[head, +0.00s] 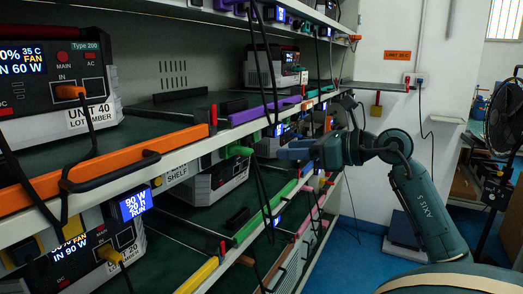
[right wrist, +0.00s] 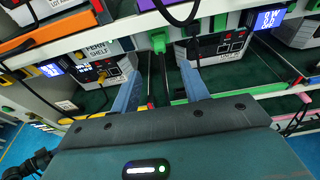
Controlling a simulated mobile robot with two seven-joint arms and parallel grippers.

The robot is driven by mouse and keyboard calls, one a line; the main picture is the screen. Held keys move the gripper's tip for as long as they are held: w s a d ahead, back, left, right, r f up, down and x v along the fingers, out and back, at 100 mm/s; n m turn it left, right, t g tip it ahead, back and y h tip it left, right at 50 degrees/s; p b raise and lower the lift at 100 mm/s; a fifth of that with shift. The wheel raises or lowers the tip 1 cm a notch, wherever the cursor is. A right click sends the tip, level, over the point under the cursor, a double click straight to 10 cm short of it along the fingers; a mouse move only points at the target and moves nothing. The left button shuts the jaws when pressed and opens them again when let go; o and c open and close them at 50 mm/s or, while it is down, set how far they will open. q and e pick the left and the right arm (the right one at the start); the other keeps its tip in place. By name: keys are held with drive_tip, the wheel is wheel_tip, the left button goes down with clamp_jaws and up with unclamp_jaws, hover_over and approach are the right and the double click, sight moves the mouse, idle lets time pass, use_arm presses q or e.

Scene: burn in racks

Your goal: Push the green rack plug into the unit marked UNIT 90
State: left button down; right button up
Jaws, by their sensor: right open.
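The green rack plug (head: 238,151) hangs at the underside of the upper shelf edge, and it also shows in the right wrist view (right wrist: 158,39). My right gripper (head: 290,150) is open, with its two blue fingers apart and nothing between them; in the right wrist view (right wrist: 160,88) the plug appears beyond the gap between the fingers. A grey-white unit (head: 215,184) stands behind the plug on the lower shelf, its front partly visible in the right wrist view (right wrist: 215,48). I cannot read UNIT 90 on any label. My left gripper is not in view.
UNIT 40 (head: 75,85) stands on the upper shelf with an orange plug (head: 70,92) in it. An orange shelf rail (head: 110,170) with a black handle lies in front. Black cables hang across the shelf fronts. A fan (head: 503,115) stands at right.

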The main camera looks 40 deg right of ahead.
sight(252, 151)
drive_tip(key=p+x, duration=0.3)
drive_tip(key=x, duration=0.9)
drive_tip(key=shift+w+a, duration=0.1)
drive_tip(key=shift+c, duration=0.4)
clamp_jaws()
